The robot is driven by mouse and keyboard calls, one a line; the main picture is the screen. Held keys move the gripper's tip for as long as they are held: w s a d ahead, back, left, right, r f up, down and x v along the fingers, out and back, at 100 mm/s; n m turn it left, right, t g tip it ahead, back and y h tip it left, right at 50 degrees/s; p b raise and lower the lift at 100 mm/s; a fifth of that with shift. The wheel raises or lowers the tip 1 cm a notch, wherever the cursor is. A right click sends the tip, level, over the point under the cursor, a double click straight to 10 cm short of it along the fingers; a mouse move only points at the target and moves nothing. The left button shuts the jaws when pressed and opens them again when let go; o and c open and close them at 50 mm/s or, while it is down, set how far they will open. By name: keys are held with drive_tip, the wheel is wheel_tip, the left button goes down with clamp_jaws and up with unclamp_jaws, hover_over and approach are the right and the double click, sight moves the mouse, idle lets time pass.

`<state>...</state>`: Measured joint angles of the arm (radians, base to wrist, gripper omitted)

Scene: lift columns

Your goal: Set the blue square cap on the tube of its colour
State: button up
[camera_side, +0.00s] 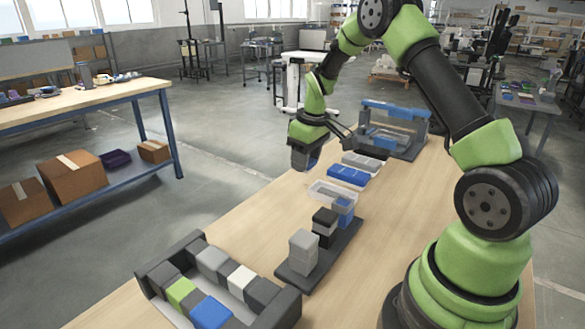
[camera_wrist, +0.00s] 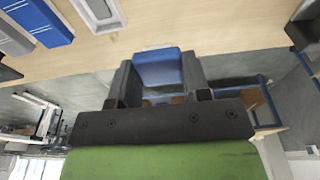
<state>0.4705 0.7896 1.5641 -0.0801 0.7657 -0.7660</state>
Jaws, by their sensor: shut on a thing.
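My gripper (camera_side: 304,158) is shut on the blue square cap (camera_wrist: 158,68), which sits between the two fingers in the wrist view. In the side view the gripper hangs above the table's left edge, and the cap is mostly hidden by the fingers. A dark base (camera_side: 318,262) on the table bears a light grey column (camera_side: 303,250), a black column (camera_side: 325,230) and a blue column (camera_side: 345,216). The gripper is behind these columns and apart from them. I cannot tell which thing is the tube meant.
A clear tray (camera_side: 320,194), a blue block (camera_side: 347,176) and a grey block (camera_side: 365,160) lie behind the columns. A blue-and-grey frame (camera_side: 420,112) stands farther back. A dark rack (camera_side: 185,245) in front holds green, grey, white and blue blocks. Bare table lies left of the columns.

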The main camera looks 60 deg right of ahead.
drive_tip(key=s+r, duration=0.3)
drive_tip(key=s, duration=0.7)
wheel_tip(320, 180, down, 6)
drive_tip(key=shift+s+a, duration=0.15)
drive_tip(key=shift+a, duration=0.1)
drive_tip(key=shift+f, duration=0.7)
idle(1.6)
drive_tip(key=o, duration=1.5)
drive_tip(key=shift+c, duration=0.2)
drive_tip(key=shift+r, duration=0.15)
wheel_tip(320, 180, up, 7)
drive_tip(key=shift+r, duration=0.15)
